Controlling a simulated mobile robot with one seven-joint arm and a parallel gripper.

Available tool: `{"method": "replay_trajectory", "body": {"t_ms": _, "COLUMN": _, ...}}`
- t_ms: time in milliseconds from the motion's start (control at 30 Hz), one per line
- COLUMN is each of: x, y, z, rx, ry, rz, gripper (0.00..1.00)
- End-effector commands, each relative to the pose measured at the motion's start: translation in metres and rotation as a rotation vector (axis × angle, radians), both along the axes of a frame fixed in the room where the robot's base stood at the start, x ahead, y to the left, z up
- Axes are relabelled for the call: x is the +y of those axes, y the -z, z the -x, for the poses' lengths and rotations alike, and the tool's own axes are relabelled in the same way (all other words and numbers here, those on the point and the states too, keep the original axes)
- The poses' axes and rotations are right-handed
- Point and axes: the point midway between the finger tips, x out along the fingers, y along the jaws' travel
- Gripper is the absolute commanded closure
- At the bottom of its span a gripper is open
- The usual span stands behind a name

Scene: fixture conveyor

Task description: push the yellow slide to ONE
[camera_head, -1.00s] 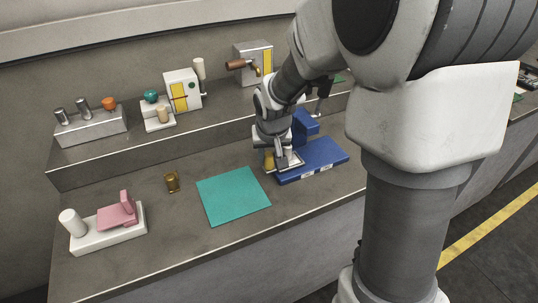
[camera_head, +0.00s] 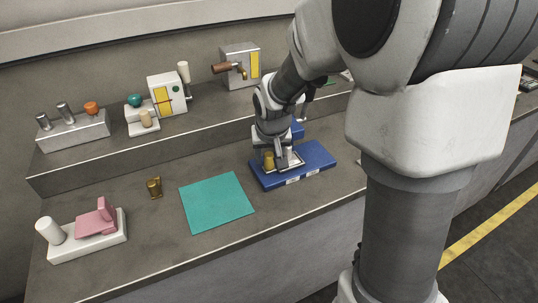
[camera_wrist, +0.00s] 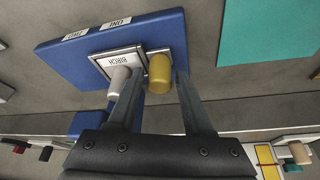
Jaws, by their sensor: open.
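A blue block (camera_head: 312,155) lies on the bench to the right of the teal mat, with two small white labels on its front edge. In the wrist view the block (camera_wrist: 60,50) has its labels upside down; the one nearer the mat reads ONE. On it is a light plate marked BIRCH (camera_wrist: 110,59), with a white knob (camera_wrist: 120,78) and a yellow knob (camera_wrist: 159,72). The yellow knob (camera_head: 268,160) is toward the mat side. My gripper (camera_wrist: 159,76) is open, with one finger each side of the yellow knob. The white knob is outside the fingers. Contact cannot be told.
The teal mat (camera_head: 217,202) is flat to the left. A small brass piece (camera_head: 154,187) and a white base with a pink part (camera_head: 97,219) stand further left. Several fixtures, including a white and yellow machine (camera_head: 167,95), stand on the raised ledge behind.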

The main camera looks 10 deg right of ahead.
Motion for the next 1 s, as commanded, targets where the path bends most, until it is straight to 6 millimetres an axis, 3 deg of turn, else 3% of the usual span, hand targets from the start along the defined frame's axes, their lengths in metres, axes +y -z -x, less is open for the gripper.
{"method": "replay_trajectory", "body": {"t_ms": 333, "x": 0.0, "y": -0.001, "z": 0.0, "rx": -0.002, "ry": -0.001, "rz": 0.0, "gripper": 0.37}}
{"method": "replay_trajectory", "body": {"t_ms": 467, "x": 0.001, "y": -0.01, "z": 0.002, "rx": -0.004, "ry": -0.001, "rz": 0.0, "gripper": 0.37}}
{"method": "replay_trajectory", "body": {"t_ms": 1000, "x": 0.006, "y": -0.12, "z": 0.047, "rx": -0.007, "ry": -0.002, "rz": -0.001, "gripper": 0.37}}
